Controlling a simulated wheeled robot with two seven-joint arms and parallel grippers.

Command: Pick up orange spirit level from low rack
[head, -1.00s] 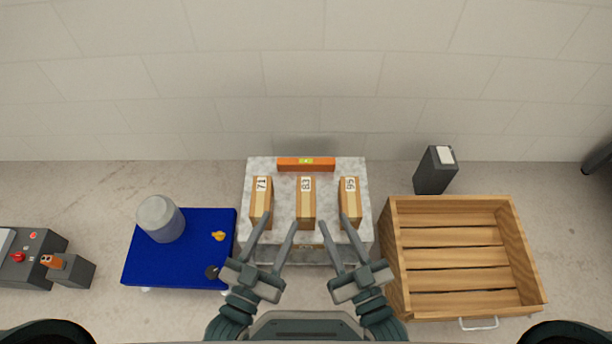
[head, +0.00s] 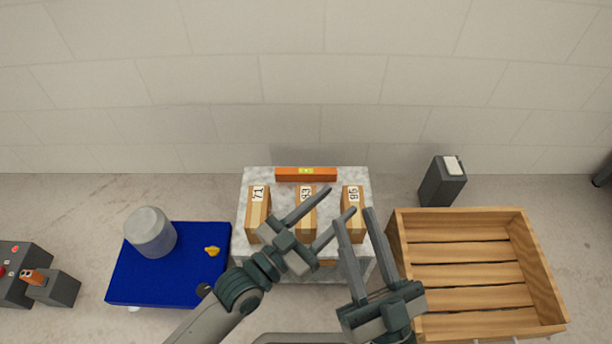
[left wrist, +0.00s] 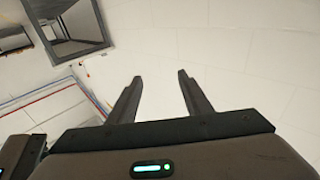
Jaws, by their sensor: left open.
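The orange spirit level (head: 290,175), with a yellow-green vial at its middle, lies along the back edge of a grey marble-like top (head: 363,180). My left gripper (head: 341,199) is open over the middle and right blocks, in front of the level and to its right, with nothing between its fingers. In the left wrist view its two fingers (left wrist: 160,75) stand apart against pale wall panels; the level is not seen there. My right gripper (head: 354,216) is open and empty near the front right of the marble top.
Wooden blocks marked 71 (head: 258,215), 83 (head: 305,193) and 95 (head: 353,200) stand in front of the level. A blue platform (head: 150,285) with a grey cylinder (head: 150,232) is left. A slatted wooden crate (head: 465,260) and a dark grey box (head: 442,185) are right.

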